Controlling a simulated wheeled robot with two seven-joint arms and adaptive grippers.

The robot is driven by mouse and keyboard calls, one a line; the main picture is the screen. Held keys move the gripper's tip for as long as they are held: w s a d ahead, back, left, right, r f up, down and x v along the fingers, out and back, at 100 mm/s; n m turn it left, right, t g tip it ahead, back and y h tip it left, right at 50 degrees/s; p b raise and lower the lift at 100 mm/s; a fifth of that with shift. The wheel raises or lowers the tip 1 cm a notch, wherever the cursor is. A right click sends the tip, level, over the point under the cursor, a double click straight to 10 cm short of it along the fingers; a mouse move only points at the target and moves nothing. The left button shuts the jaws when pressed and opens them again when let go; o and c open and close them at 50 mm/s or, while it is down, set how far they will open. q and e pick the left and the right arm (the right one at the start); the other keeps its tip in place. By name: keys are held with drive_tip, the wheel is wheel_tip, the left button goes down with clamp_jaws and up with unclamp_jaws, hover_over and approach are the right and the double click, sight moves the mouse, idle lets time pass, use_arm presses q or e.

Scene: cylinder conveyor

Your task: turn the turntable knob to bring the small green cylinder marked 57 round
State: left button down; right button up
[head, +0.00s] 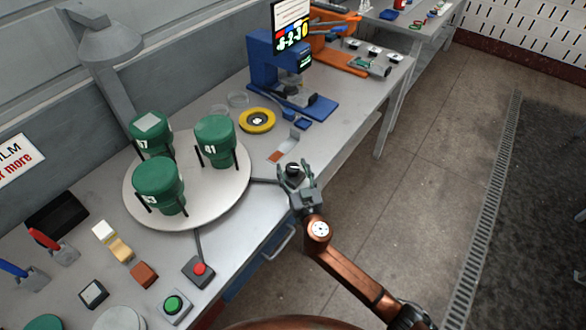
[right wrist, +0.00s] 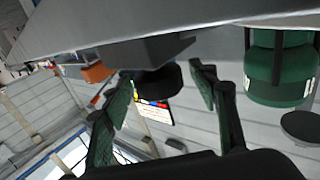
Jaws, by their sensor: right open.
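The round white turntable (head: 190,212) carries three green cylinders in black holders. The cylinder at the back left (head: 151,134) has a partly hidden mark that looks like 57. The cylinder marked 41 (head: 215,142) stands at the right, and one whose mark looks like 53 (head: 159,185) at the front. The black knob (head: 292,168) is at the table's front edge, right of the turntable. My right gripper (head: 294,175) is open, its fingers on either side of the knob. In the right wrist view the knob (right wrist: 158,80) shows between the spread fingers; contact is unclear. My left gripper is out of view.
A red button (head: 199,268) and a green button (head: 172,304) are at the front. A yellow ring (head: 257,120) and a blue machine (head: 270,70) stand behind the knob. Small blocks and a black tray (head: 57,215) lie at left. Open floor lies right of the table.

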drive_tip(key=shift+c, duration=0.6)
drive_tip(key=c, duration=1)
drive_tip(key=shift+c, duration=0.2)
